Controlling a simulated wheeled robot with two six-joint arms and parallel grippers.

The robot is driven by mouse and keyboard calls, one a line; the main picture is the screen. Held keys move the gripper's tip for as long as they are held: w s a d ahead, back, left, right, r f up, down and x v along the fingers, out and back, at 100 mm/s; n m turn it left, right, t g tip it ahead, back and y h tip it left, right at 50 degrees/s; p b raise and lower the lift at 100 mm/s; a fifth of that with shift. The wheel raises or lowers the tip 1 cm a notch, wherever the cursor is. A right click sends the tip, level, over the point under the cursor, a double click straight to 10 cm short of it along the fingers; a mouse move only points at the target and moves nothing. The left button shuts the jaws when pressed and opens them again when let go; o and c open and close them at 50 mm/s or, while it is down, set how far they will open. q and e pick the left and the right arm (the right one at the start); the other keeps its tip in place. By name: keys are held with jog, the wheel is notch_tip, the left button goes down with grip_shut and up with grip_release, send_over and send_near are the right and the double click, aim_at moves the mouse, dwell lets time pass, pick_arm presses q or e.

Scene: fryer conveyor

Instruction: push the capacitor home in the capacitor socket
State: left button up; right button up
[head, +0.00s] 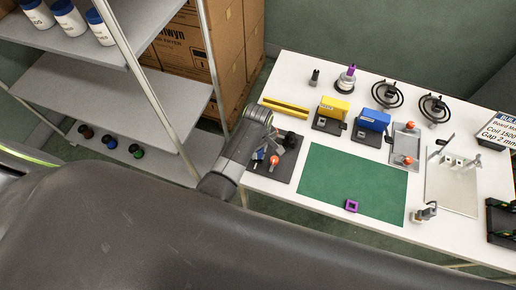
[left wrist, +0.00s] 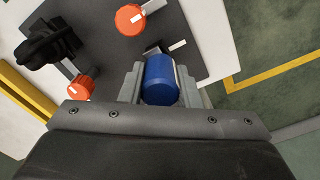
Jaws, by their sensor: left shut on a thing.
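The blue cylindrical capacitor (left wrist: 160,80) is between the fingers of my left gripper (left wrist: 160,88) in the left wrist view. The fingers are shut on its sides. In the head view, my left gripper (head: 265,151) is low over the dark plate (head: 283,172) at the table's left end, and a small blue part of the capacitor (head: 259,154) shows there. The capacitor's far end is close to a small grey part with a white label on the plate. The capacitor socket cannot be made out clearly, and I cannot tell whether the capacitor is seated. My right gripper is not in view.
Two orange knobs (left wrist: 130,19) (left wrist: 80,88) stand on the dark plate close to the gripper. A yellow bar (head: 285,107) lies behind the plate. A green mat (head: 350,180) with a purple square piece (head: 351,206) is to the right. A shelf rack (head: 165,95) stands at left.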

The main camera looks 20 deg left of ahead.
pick_arm(q)
jog(key=shift+p, duration=0.55)
dwell(0.9)
jog(key=shift+f+b, duration=0.65)
jog(key=shift+f, duration=0.4)
dwell(0.4)
jog(key=o, duration=1.2)
jog(key=shift+c, duration=0.2)
jog(key=shift+r+p, duration=0.65)
jog(key=shift+r, duration=2.4)
